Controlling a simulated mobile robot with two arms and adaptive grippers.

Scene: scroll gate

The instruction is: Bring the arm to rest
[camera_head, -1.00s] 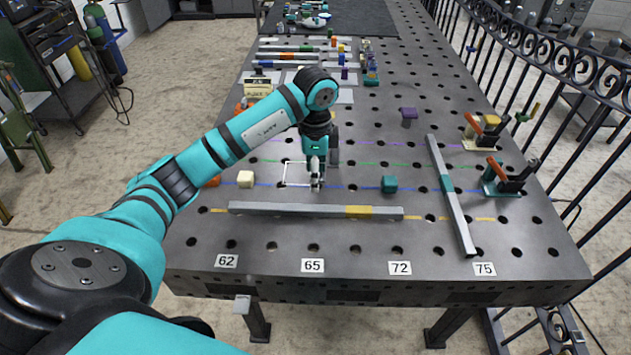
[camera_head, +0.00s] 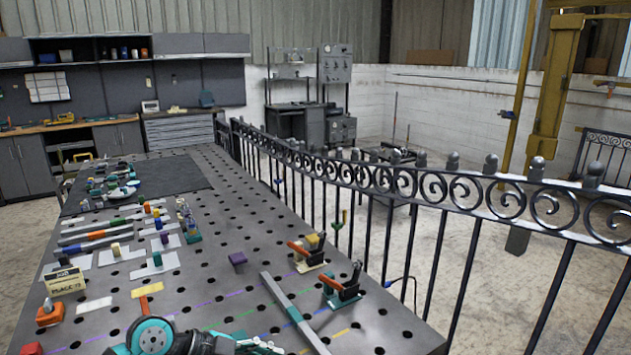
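My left arm's teal and black wrist shows at the bottom edge of the head view, low over the near part of the perforated table (camera_head: 225,285). My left gripper (camera_head: 258,346) points to the right and is partly cut off by the frame edge. Its fingers are too small and too cropped to tell open from shut. I cannot make out anything held in it. My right gripper is not in view.
A grey bar (camera_head: 292,312) lies near the front right of the table. A black scroll-topped fence (camera_head: 410,190) runs along the right side. Bars and small parts crowd the left.

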